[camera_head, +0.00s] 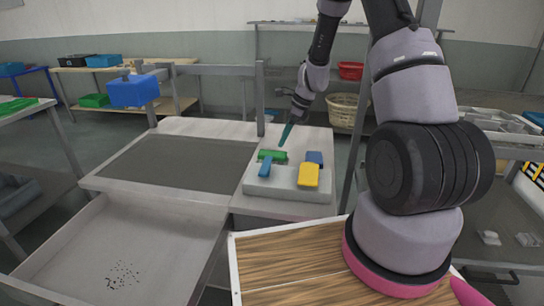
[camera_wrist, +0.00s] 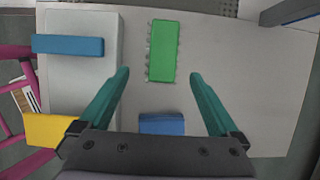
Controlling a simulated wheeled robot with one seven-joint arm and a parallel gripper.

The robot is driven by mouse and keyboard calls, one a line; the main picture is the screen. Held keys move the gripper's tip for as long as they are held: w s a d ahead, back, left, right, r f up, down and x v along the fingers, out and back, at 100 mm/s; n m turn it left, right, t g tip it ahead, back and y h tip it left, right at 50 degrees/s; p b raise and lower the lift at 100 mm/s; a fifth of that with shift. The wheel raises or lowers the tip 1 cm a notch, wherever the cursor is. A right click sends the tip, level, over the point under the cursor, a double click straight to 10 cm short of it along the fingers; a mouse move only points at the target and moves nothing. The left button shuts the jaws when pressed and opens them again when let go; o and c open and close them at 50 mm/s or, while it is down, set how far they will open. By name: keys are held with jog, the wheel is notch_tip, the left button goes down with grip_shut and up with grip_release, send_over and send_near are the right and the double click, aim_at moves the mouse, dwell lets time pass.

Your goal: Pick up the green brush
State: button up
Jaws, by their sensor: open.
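The green brush (camera_head: 272,155) lies on the white worktop, just behind a raised pale block (camera_head: 290,193). In the wrist view my gripper (camera_wrist: 159,76) is open and empty. The green brush appears beyond the fingertips, in line with the gap between them. I see no contact.
A light blue brush (camera_head: 265,167) and a yellow one (camera_head: 308,175) are at the block. A darker blue brush (camera_head: 315,158) sits beside the green one; it shows low between the fingers in the wrist view (camera_wrist: 162,123). A grey panel (camera_head: 180,163) lies to the left.

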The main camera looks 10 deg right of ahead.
aim_at(273, 153)
jog(key=x, duration=0.4)
jog(key=shift+w+a+f, duration=0.1)
jog(key=shift+a+f, duration=0.05)
jog(key=shift+f, duration=0.2)
jog(key=x, duration=0.5)
jog(key=shift+w+a+r, duration=0.2)
jog(key=shift+w+a, duration=0.05)
jog(key=shift+w, duration=0.1)
jog(key=shift+a+f, duration=0.1)
jog(key=shift+f, duration=0.1)
jog(key=shift+f, duration=0.25)
jog(key=c, duration=1.5)
